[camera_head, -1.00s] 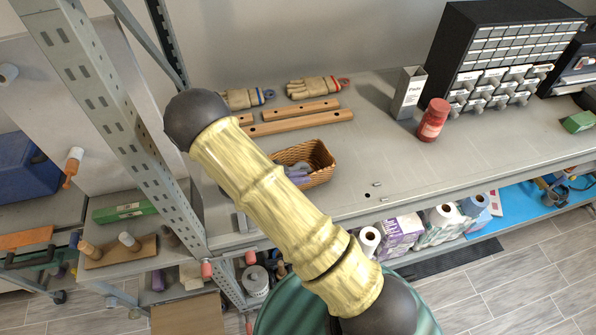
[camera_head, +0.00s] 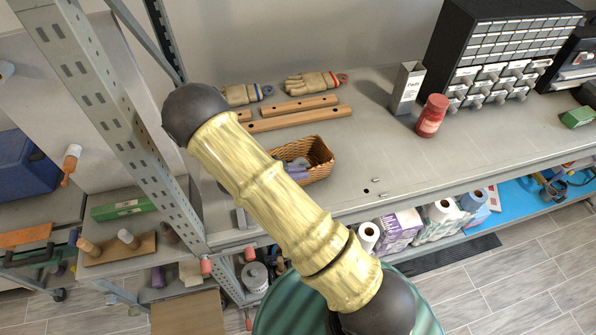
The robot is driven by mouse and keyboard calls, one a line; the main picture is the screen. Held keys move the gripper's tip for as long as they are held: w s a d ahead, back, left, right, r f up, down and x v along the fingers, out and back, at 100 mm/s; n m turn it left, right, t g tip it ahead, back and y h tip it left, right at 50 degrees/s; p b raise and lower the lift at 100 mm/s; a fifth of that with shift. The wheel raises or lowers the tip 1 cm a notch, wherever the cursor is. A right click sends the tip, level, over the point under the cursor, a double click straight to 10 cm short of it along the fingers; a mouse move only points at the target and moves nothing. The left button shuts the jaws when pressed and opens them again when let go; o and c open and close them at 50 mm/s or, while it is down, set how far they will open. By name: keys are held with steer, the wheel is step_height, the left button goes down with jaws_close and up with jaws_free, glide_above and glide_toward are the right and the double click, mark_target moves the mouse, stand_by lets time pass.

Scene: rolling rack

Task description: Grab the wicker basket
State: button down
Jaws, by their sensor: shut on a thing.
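The brown wicker basket (camera_head: 320,160) stands upright on the grey workbench top, near the front edge and just right of my arm. Its left side is hidden behind my yellow arm link. A grey and purple item (camera_head: 298,171) shows at the basket's near left side; I cannot tell what it is or whether it lies inside.
Wooden bars (camera_head: 300,118) and work gloves (camera_head: 312,82) lie behind the basket. A red bottle (camera_head: 432,116), a grey box (camera_head: 407,88) and a drawer cabinet (camera_head: 505,60) stand to the right. A perforated metal post (camera_head: 120,130) rises at left. The bench right of the basket is mostly clear.

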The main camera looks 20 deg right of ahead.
step_height(320, 180, up, 10)
steer(key=b, duration=0.3)
steer(key=shift+f, duration=0.15)
stand_by(0.8)
